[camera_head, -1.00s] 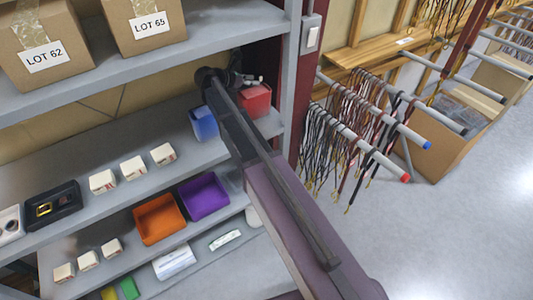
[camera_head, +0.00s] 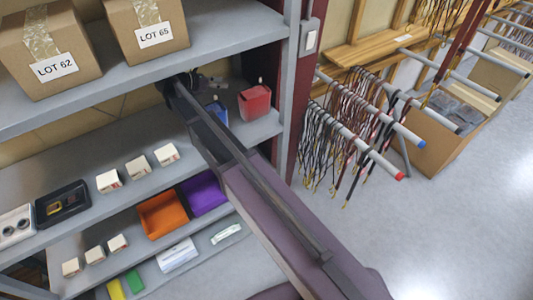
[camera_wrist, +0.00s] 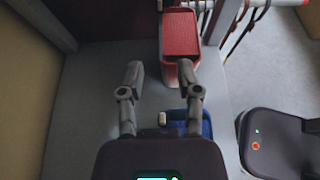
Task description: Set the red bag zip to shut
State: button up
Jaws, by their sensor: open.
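The red bag (camera_head: 255,103) stands upright on the middle shelf near its right end, with a small pale tab at its top. In the wrist view the red bag (camera_wrist: 181,35) is ahead of my gripper (camera_wrist: 160,70), close to the right fingertip. A small pale tab shows at the bag's upper left there. My gripper is open and empty. In the head view my gripper (camera_head: 205,83) is left of the red bag, partly hidden by my arm. I cannot tell whether the zip is open or shut.
A blue bag (camera_head: 217,111) stands left of the red one, partly hidden by my arm. The upper shelf (camera_head: 215,42) with boxes is overhead, and a purple-red post (camera_head: 300,95) is to the right. White boxes (camera_head: 138,167) sit further left on the shelf.

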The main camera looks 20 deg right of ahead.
jog(key=s+d+f+m+g+y+b, duration=0.2)
jog(key=s+d+f+m+y+b, duration=0.2)
jog(key=s+f+m, duration=0.4)
jog(key=s+d+f+m+g+y+b, duration=0.2)
jog(key=s+d+f+m+y+b, duration=0.2)
jog(key=s+f+m, duration=0.5)
jog(key=s+d+f+y, duration=0.2)
jog(key=s+d, duration=0.1)
jog(key=s, duration=0.1)
jog(key=shift+m, duration=0.3)
dwell(0.4)
jog(key=shift+s+d, duration=0.1)
jog(key=s+m+y, duration=0.2)
jog(key=s, duration=0.1)
jog(key=s+m, duration=0.2)
jog(key=shift+f+y, duration=0.25)
jog(key=shift+y, duration=0.15)
dwell(2.1)
